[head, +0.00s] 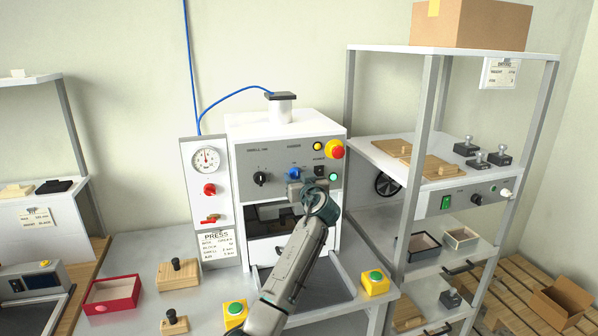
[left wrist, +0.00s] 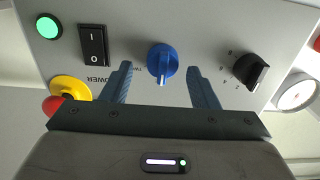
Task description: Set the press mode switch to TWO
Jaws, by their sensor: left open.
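The press mode switch is a blue knob (head: 294,173) on the grey front panel of the white press (head: 245,210). It also shows in the left wrist view as a blue knob (left wrist: 161,63), its pale pointer line toward the picture's bottom. Small lettering beside it is partly hidden by a finger and hard to read. My left gripper (head: 296,188) is in front of the panel, just below the knob in the head view. In the left wrist view my left gripper (left wrist: 160,86) is open, one finger on each side of the knob, with visible gaps. My right gripper is not in view.
On the panel, a black dwell knob (left wrist: 251,71) and a black power rocker (left wrist: 93,45) flank the blue knob. A green button (left wrist: 48,27) and a red emergency stop on a yellow base (head: 335,149) are close by. A shelf (head: 445,178) stands right.

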